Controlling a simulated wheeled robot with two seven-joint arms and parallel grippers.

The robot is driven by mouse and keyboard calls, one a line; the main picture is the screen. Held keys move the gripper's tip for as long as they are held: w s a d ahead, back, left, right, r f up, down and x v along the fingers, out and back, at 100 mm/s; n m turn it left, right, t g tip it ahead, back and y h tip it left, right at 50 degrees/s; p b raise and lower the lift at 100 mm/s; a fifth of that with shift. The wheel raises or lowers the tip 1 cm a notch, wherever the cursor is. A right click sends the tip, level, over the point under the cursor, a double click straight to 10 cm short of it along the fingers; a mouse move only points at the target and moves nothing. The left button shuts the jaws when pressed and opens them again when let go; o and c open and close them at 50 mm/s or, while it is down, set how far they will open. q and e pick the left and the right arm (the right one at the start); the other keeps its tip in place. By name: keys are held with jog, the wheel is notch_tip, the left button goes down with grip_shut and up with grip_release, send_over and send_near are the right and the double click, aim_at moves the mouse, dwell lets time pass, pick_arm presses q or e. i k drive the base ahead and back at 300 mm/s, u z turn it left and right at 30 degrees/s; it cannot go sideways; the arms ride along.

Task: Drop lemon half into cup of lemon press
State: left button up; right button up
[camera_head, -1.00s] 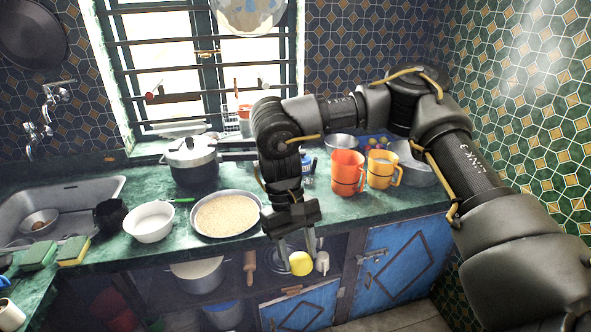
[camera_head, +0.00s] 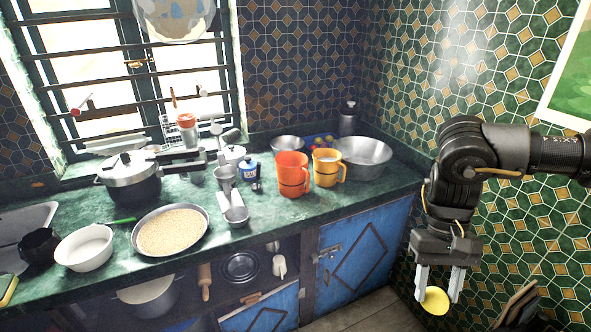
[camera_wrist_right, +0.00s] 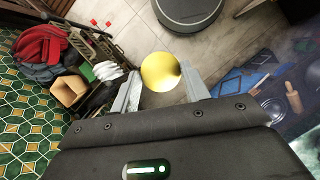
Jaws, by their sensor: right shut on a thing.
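The lemon half (camera_head: 434,301) is round and yellow. My right gripper (camera_head: 439,285) holds it between its two fingers, pointing down, in front of the green tiled wall at the lower right of the head view. In the right wrist view the lemon half (camera_wrist_right: 160,72) sits between the fingertips of the gripper (camera_wrist_right: 161,80), above the floor. A grey metal device that looks like the lemon press (camera_head: 226,176) stands on the counter, with a small cup (camera_head: 237,215) at its front. The gripper is well to the right of it. My left gripper is not in view.
An orange mug (camera_head: 292,175), a yellow-orange mug (camera_head: 327,168) and a metal bowl (camera_head: 365,157) stand on the counter right of the press. A pan of grain (camera_head: 172,232) is left of it. A blue cupboard door (camera_head: 362,258) is below the counter.

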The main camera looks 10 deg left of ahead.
aim_at(230, 176)
jog(key=z, duration=0.05)
jog(key=i, duration=1.15)
jog(key=u, duration=2.3)
